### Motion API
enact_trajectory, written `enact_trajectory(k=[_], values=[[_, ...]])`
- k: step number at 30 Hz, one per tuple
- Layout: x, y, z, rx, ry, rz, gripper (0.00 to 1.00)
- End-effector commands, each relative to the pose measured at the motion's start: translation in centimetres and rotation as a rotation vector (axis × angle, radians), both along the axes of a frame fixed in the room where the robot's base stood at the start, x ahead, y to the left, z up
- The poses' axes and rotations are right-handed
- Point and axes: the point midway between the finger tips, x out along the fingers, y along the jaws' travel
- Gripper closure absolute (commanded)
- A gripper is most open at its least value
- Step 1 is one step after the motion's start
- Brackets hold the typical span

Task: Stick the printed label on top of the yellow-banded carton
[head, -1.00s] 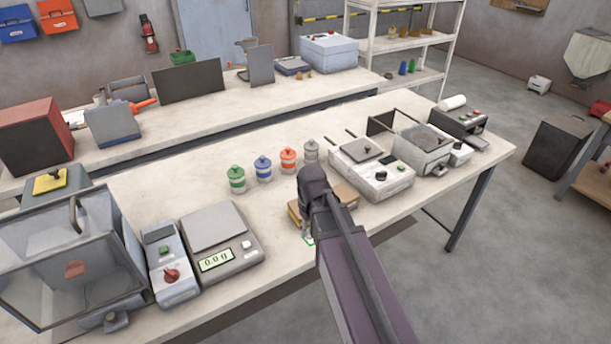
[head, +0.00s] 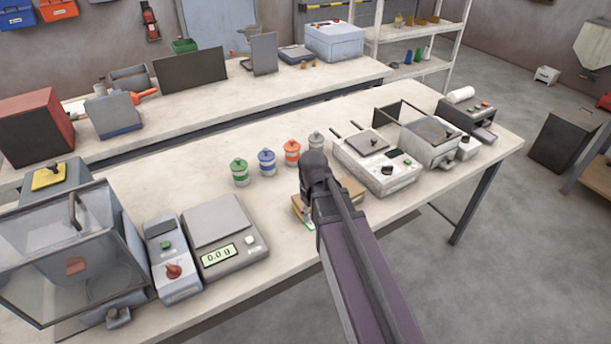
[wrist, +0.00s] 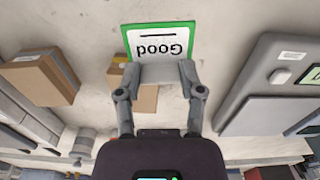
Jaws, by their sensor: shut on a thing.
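My gripper (wrist: 163,76) is shut on the printed label, a white card (wrist: 160,38) with a green border and the word "Good", upside down in the wrist view. A sliver of the label's green edge (head: 312,225) shows in the head view beside my arm. One brown carton (wrist: 146,101) lies beyond my gripper in the wrist view, partly covered by the fingers and label. Its edge shows in the head view (head: 298,205), left of my arm. A second brown carton (wrist: 38,82) with a small white sticker stands left in the wrist view. I cannot clearly make out a yellow band.
A scale (head: 225,238) stands left of my arm, and a hot-plate device (head: 375,160) to the right. Several lidded jars (head: 266,162) stand behind. Bare tabletop (head: 290,235) lies between the scale and my arm.

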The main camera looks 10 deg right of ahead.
Motion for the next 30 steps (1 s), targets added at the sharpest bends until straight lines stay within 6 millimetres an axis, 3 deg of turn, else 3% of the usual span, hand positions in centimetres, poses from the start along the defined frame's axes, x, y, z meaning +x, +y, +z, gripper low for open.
enact_trajectory(k=[16,20,30], values=[[10.5,-0.5,4.3,0.001,-0.002,-0.120,0.84],[11.4,-0.6,4.5,0.001,-0.002,-0.136,0.84],[11.4,-0.6,4.4,0.001,-0.002,-0.139,0.84]])
